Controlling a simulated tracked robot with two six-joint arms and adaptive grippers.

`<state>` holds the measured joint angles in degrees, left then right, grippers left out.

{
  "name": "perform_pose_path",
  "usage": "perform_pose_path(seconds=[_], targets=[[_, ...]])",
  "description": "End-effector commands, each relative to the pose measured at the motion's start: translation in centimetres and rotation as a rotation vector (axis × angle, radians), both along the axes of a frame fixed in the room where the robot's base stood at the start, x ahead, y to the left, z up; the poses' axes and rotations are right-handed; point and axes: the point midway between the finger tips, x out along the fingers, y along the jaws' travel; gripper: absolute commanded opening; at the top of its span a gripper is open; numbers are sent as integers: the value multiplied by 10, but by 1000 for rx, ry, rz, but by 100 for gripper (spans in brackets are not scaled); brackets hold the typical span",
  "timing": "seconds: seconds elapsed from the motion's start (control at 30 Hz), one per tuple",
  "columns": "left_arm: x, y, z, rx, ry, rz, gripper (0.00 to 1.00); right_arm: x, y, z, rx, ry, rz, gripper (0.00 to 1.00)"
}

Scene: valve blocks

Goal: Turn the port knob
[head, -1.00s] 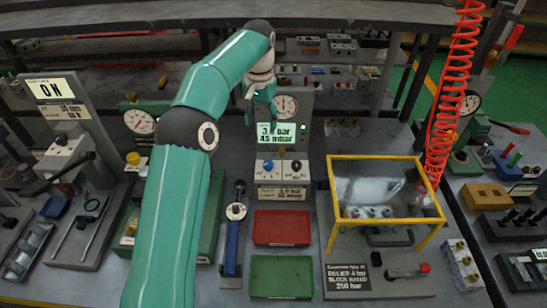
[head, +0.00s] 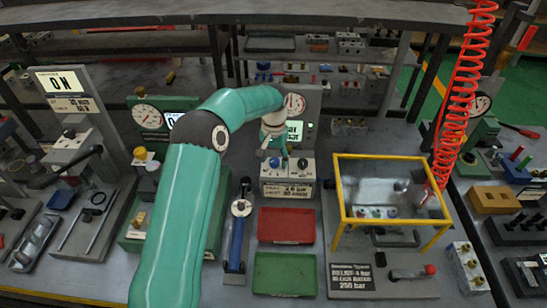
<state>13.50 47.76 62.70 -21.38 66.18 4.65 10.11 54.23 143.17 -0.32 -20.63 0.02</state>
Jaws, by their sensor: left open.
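A small control box (head: 287,171) below the pressure gauge (head: 294,104) carries a blue knob (head: 274,162) on the left and a dark knob (head: 303,164) on the right. The labels are too small to tell which is the port knob. My left arm arches in from the lower left. My left gripper (head: 277,150) is open, points down, and is just above and behind the blue knob; I cannot tell whether it touches. It hides part of the gauge stand and its lit display (head: 295,131). My right gripper is not in view.
A red tray (head: 287,226) and a green tray (head: 285,274) lie in front of the control box. A yellow-framed clear guard (head: 390,185) stands to the right. A red coiled hose (head: 466,80) hangs at the right.

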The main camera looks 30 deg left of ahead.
Motion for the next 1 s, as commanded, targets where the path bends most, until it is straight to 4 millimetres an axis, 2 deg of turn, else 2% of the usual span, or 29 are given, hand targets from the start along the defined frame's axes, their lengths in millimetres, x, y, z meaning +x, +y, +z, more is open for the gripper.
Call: perform_pose_path(seconds=[0.27, 0.37, 0.63, 1.0], targets=[[0, 0, -2, 0, 1, 0, 60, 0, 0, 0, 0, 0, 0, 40], [0, 0, -2, 0, 1, 0, 46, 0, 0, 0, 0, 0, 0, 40], [0, 0, -2, 0, 0, 0, 1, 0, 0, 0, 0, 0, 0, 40], [0, 0, -2, -1, 0, 52, 0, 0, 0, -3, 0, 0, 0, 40]])
